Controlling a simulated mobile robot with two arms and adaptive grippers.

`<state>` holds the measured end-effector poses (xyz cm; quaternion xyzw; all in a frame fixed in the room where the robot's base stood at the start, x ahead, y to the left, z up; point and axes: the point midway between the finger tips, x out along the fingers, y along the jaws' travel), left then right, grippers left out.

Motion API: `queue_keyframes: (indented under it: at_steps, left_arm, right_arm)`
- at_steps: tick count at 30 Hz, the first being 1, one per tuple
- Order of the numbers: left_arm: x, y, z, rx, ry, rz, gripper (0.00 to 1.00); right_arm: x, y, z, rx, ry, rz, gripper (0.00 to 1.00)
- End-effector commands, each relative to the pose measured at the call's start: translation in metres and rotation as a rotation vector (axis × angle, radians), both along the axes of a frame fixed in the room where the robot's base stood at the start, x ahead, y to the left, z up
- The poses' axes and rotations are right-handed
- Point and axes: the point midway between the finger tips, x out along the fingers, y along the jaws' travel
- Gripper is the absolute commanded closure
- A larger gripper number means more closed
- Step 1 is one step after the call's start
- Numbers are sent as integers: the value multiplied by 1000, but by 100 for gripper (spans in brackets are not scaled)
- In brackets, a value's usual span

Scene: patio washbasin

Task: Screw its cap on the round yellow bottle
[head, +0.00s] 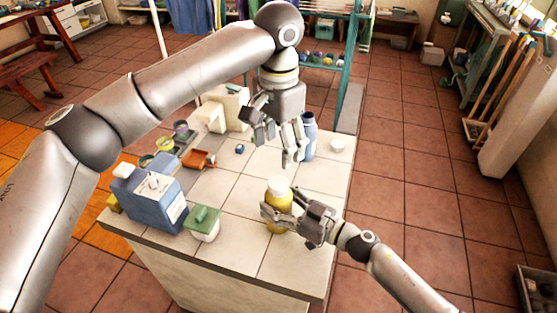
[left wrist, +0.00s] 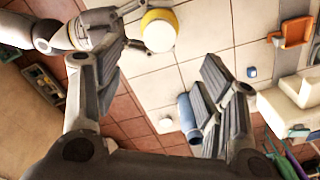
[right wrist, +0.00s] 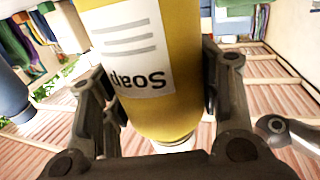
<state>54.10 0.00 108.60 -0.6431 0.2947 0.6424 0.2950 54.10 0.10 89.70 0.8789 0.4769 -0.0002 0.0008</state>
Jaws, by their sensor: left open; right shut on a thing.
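The round yellow bottle (head: 277,217) stands upright near the front right part of the tiled counter. In the right wrist view it (right wrist: 165,70) shows a white label reading "Soap". A white round cap (head: 278,187) sits on its top and also shows in the left wrist view (left wrist: 159,32); I cannot tell how tightly it sits. My right gripper (head: 283,213) is shut on the bottle's side, below the cap. My left gripper (head: 277,148) is open and empty, above and behind the bottle, apart from the cap.
A blue bottle (head: 309,137) and a small white round thing (head: 338,145) stand at the back right. A small blue piece (head: 240,149) lies mid-counter. The counter's right edge is close to my right gripper.

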Motion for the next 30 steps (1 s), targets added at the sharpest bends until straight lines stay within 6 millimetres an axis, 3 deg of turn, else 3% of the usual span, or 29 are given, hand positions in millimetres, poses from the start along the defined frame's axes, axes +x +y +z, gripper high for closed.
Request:
queue_keyframes:
  at_steps: [4, 13, 14, 15, 19, 30]
  left_arm:
    - [0, 0, 12, 0, 0, 0, 35]
    - [0, 0, 14, 0, 1, -1, 35]
    - [0, 0, 14, 0, 1, -1, 35]
    - [0, 0, 14, 0, 1, -1, 35]
    - [0, 0, 14, 0, 1, -1, 35]
    - [0, 0, 13, 0, 1, 0, 35]
  right_arm:
    - [0, 0, -1, -1, 1, 0, 100]
    - [0, 0, 0, -1, 1, 0, 100]
    - [0, 0, 0, -1, 1, 0, 40]
    - [0, 0, 0, -1, 1, 0, 35]
    - [0, 0, 0, -1, 1, 0, 18]
    - [-1, -2, 0, -1, 1, 0, 18]
